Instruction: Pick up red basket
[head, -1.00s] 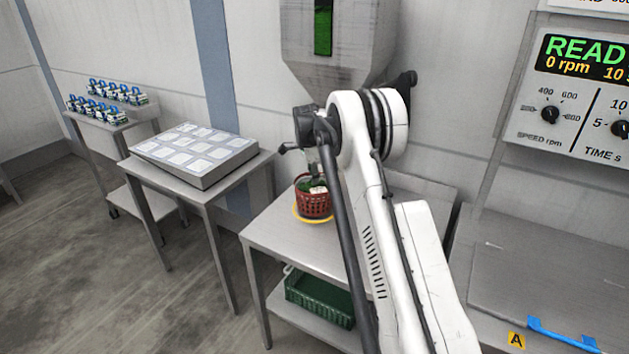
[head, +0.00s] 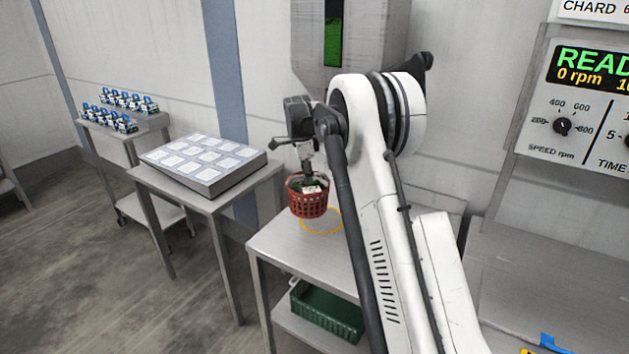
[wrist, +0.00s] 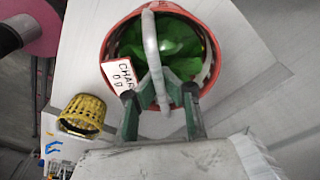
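The red basket (head: 307,203) hangs in the air above and a little left of the yellow ring (head: 322,233) marked on the steel table (head: 290,252). It holds green leaves (wrist: 165,45) and carries a white tag (wrist: 117,75) with dark lettering, partly readable as "CHAR". A pale handle (wrist: 152,48) arches over the basket. My gripper (head: 307,178) is above the basket with the handle between its fingers, and the basket is borne by it. In the wrist view my gripper (wrist: 161,95) partly hides the near rim.
A green crate (head: 327,312) sits on the table's lower shelf. A grey hopper (head: 375,45) hangs behind my arm. A tilted panel with several pale squares (head: 205,163) stands on the table to the left. The wrist view shows a yellow basket (wrist: 82,115) at left.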

